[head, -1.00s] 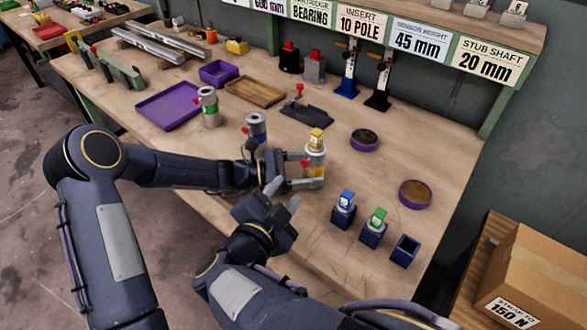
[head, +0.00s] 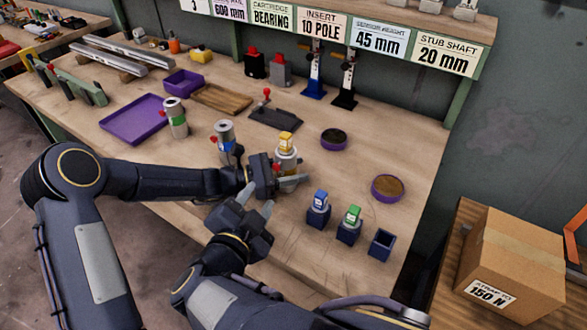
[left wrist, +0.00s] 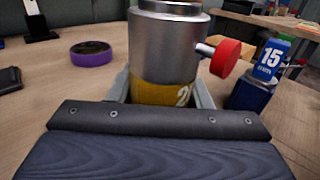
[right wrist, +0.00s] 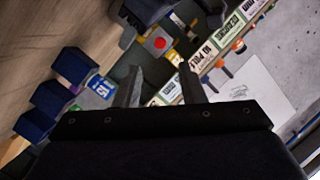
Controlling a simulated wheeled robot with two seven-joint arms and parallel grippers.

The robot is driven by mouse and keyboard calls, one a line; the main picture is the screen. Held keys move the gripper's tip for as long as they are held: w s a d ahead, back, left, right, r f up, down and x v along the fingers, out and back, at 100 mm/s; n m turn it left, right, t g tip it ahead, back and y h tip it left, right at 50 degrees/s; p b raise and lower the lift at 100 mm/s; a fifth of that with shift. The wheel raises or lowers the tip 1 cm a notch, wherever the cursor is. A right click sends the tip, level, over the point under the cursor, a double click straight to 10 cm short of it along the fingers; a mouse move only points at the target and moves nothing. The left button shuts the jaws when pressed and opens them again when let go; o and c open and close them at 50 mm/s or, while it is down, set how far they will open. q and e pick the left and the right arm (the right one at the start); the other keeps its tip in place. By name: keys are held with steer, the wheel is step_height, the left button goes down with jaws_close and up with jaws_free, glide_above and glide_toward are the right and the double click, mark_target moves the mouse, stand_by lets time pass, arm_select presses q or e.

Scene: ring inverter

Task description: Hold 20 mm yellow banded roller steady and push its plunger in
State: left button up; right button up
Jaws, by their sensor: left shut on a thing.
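The yellow banded roller (head: 287,157) is a silver cylinder, upright, with a yellow-topped piece (head: 286,140) on it. The left wrist view shows its silver body (left wrist: 165,45) and yellow band (left wrist: 163,92) with part of a number. My left gripper (head: 288,183) is shut around it at the band. Its red-headed plunger (left wrist: 226,58) sticks out sideways on a visible metal stem. In the right wrist view the red plunger head (right wrist: 160,43) shows beyond my right fingertips. My right gripper (head: 256,200) is open and empty, nearer the front, apart from the roller.
Green (head: 176,118) and blue (head: 226,138) banded rollers stand to the left. Blue (head: 318,210) and green (head: 350,225) topped pieces sit in dark holders beside an empty holder (head: 381,244) on the right. Round purple trays (head: 388,188) lie behind them. Bare bench lies in front.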

steer(key=shift+c, duration=1.1)
steer(key=w+a+n+y, duration=0.1)
steer(key=a, duration=0.1)
steer(key=w+a+r+n+y, duration=0.1)
steer(key=a+y, duration=0.1)
steer(key=w+a+r+n+y, duration=0.1)
steer(key=a+n, duration=0.1)
steer(key=shift+w, duration=0.2)
jaws_close()
steer(key=w+a+r+n+g+y, duration=0.2)
steer(key=w+a+r+n+y, duration=0.25)
steer(key=n, duration=0.85)
steer(key=w+a+r+n+g+y, duration=0.35)
steer(key=a+r+n, duration=0.2)
steer(key=n, duration=0.65)
steer(key=s+d+f+n+g+h, duration=0.1)
steer(key=s+d+f+n+h, duration=0.1)
steer(key=s+d+n+h, duration=0.4)
steer(key=s+d+f+n+g+h, duration=0.1)
steer(key=s+d+f+n+h, duration=0.2)
steer(key=s+d+n+h, duration=0.2)
steer(key=shift+s+d+f+n+h, duration=0.3)
steer(key=shift+s+n+h, duration=0.2)
steer(key=shift+n+h, duration=0.3)
